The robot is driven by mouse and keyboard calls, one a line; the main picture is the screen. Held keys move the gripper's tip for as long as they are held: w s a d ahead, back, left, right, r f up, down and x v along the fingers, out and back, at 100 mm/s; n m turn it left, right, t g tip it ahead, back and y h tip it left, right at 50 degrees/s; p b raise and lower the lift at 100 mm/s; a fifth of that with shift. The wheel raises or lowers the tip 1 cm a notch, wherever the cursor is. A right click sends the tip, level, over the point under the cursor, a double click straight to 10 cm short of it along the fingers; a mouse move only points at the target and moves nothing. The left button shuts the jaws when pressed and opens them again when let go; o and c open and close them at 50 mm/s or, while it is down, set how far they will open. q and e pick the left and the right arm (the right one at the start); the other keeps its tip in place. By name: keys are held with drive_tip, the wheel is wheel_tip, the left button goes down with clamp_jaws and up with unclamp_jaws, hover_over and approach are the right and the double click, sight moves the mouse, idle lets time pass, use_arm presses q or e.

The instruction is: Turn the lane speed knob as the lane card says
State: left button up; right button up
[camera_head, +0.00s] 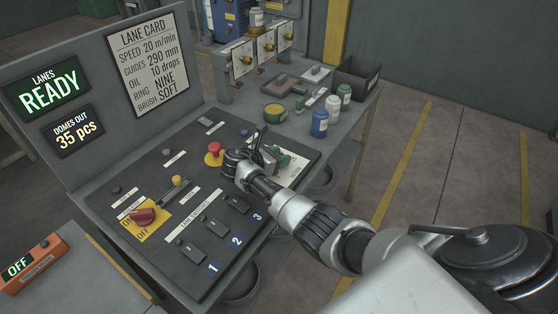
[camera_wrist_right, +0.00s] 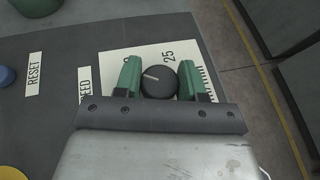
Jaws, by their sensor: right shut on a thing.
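The black speed knob (camera_wrist_right: 160,82) sits on a white dial plate (camera_wrist_right: 115,58) in the right wrist view. My right gripper (camera_wrist_right: 159,76) has its green fingers on either side of the knob and is shut on it. The knob's pale pointer line points to the left and slightly up; "25" shows at its upper right, and other dial marks are partly hidden by the fingers. In the head view my right gripper (camera_head: 262,154) covers the knob. The lane card (camera_head: 150,62) reads SPEED 20 m/min. My left gripper is not in view.
The sloped panel holds a red mushroom button (camera_head: 214,148), a red rotary switch (camera_head: 143,215) and small lane switches (camera_head: 215,228). A green sign (camera_head: 48,91) reads LANES READY.

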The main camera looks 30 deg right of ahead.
drive_tip(key=m+g+b, duration=0.1)
drive_tip(key=b, duration=0.1)
drive_tip(key=m+g+b, duration=0.3)
drive_tip(key=g+b, duration=0.1)
drive_tip(key=shift+f+m+y, duration=0.3)
drive_tip(key=shift+r+m+g+b, duration=0.2)
drive_tip(key=shift+m+g+b, duration=0.5)
drive_tip(key=shift+b, duration=0.45)
drive_tip(key=o, duration=0.9)
drive_tip(key=shift+r, duration=0.15)
